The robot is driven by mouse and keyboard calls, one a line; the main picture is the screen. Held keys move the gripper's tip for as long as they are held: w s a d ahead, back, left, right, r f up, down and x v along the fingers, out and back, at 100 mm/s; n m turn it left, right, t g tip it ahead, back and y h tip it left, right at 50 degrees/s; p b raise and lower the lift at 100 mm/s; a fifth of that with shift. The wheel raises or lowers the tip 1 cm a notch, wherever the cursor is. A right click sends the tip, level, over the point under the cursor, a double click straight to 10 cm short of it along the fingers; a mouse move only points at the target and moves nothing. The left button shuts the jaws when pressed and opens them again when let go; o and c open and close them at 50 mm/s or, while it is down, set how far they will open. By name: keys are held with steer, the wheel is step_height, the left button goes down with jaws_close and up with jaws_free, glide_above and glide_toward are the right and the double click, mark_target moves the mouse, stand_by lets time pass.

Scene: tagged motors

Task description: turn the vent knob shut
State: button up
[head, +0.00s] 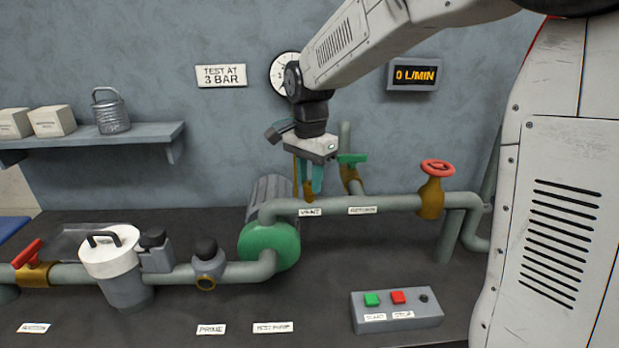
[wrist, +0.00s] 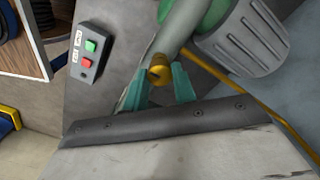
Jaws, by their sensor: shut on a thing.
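The vent knob is a small brass piece on the pipe (head: 385,204), above a label reading VENT (head: 310,212). In the head view my gripper (head: 311,187) points straight down over it, and its teal fingers mostly hide the knob. In the wrist view the brass knob (wrist: 160,73) sits between the two teal fingertips of my gripper (wrist: 160,80), one on each side. My gripper is shut on the knob. The knob's turn angle cannot be told from these views.
A green-handled valve (head: 352,158) stands close to the right of my gripper, and a red handwheel (head: 437,167) is further right. A green-ended pump (head: 270,246) lies below left. A button box (head: 397,312) stands in front. The display (head: 415,75) reads 0 L/MIN.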

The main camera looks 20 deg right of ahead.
mark_target(310, 183)
steer(key=o, duration=1)
steer(key=shift+r, duration=0.1)
step_height(310, 183, up, 8)
steer(key=shift+d+f, duration=0.1)
steer(key=shift+f, duration=0.05)
